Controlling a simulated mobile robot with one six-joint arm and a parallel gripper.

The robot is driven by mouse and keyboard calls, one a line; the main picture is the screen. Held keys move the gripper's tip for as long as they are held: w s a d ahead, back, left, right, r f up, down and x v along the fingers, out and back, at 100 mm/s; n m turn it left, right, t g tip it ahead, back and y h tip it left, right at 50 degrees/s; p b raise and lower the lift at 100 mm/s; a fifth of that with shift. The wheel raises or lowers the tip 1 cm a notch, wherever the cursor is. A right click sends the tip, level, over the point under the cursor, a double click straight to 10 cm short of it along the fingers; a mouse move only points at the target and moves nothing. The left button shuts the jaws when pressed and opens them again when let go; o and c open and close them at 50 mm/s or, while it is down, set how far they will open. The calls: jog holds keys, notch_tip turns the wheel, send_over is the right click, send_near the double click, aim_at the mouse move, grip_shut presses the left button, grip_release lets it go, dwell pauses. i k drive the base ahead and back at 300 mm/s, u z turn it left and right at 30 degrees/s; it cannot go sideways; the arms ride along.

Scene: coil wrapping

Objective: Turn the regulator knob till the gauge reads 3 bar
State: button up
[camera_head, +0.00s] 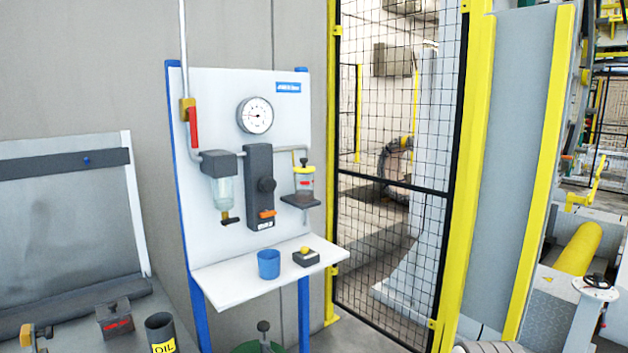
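The gauge (255,115) is a round white dial at the top of a white panel (220,95). Its needle appears to point to the left; the numbers are too small to read. Below it, a dark regulator block (258,160) carries a round black regulator knob (266,184) on its front. An orange lever (266,213) sits under the knob on the same block. My gripper is not in view, and nothing covers the knob or the gauge.
A filter bowl (223,190) hangs left of the block and a lubricator cup (304,182) right of it. A red-handled valve (192,125) is on the pipe. The shelf below holds a blue cup (268,264) and a yellow-buttoned box (306,258). A mesh fence (400,185) stands right.

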aim_at(268, 184)
jog(key=z, duration=0.25)
jog(key=i, duration=1.55)
jog(key=u, duration=0.65)
